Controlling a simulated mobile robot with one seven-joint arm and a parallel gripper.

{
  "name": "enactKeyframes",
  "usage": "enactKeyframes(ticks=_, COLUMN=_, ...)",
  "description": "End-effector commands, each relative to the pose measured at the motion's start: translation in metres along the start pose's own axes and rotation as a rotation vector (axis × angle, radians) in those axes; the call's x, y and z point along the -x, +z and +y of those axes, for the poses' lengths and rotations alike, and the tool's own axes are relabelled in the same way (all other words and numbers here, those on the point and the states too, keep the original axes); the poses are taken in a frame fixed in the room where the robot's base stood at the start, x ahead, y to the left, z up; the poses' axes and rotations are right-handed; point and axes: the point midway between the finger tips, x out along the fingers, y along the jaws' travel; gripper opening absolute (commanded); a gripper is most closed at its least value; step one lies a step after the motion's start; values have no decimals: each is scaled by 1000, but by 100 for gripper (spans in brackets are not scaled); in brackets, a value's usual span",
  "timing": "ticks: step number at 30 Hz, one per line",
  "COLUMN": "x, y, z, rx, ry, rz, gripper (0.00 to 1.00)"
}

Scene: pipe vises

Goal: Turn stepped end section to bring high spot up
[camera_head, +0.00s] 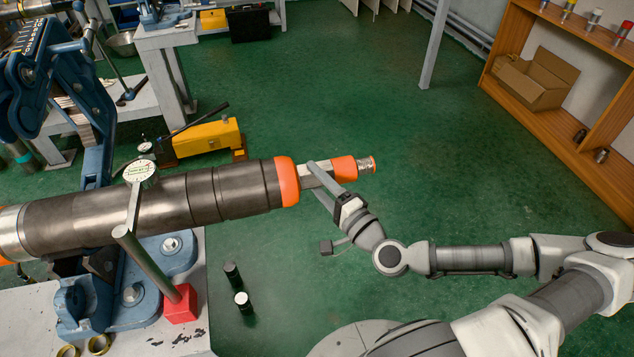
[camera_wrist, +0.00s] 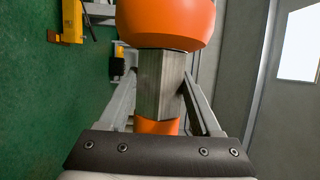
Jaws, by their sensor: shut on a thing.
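A long dark pipe (camera_head: 190,201) lies in a blue vise (camera_head: 88,200) at the left. Its right end is stepped: an orange band (camera_head: 287,181), a bare grey flat-sided section (camera_head: 316,175), a second orange band (camera_head: 344,169) and a threaded tip (camera_head: 366,165). My gripper (camera_head: 318,176) is shut on the flat-sided section. In the wrist view, my fingers (camera_wrist: 160,95) lie on both sides of that grey section (camera_wrist: 160,84), between the large orange band (camera_wrist: 166,22) and the smaller one (camera_wrist: 156,126). A dial gauge (camera_head: 139,171) sits by the pipe; its reading is too small to tell.
A red block (camera_head: 180,304) with a grey post stands on the bench (camera_head: 190,335) below the pipe. A yellow tool (camera_head: 207,137) lies behind the pipe. A wooden shelf (camera_head: 555,120) stands at the right.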

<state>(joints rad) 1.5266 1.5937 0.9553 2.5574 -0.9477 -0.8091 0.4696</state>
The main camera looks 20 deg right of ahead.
Motion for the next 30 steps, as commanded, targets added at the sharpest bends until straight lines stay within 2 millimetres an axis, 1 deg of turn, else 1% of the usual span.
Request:
enactKeyframes(ticks=8, x=-1, y=-1, z=-1, rx=3, ry=-3, rz=2, gripper=9)
enactKeyframes(ticks=9, x=-1, y=-1, z=-1, rx=3, ry=-3, rz=2, gripper=68)
enactKeyframes(ticks=13, x=0, y=-1, z=-1, rx=2, ry=-2, rz=1, gripper=92)
enactKeyframes(ticks=14, x=0, y=-1, z=-1, rx=2, ry=-2, rz=1, gripper=95)
enactKeyframes(ticks=30, x=-2, y=0, z=0, rx=0, ry=0, rz=-2, gripper=95)
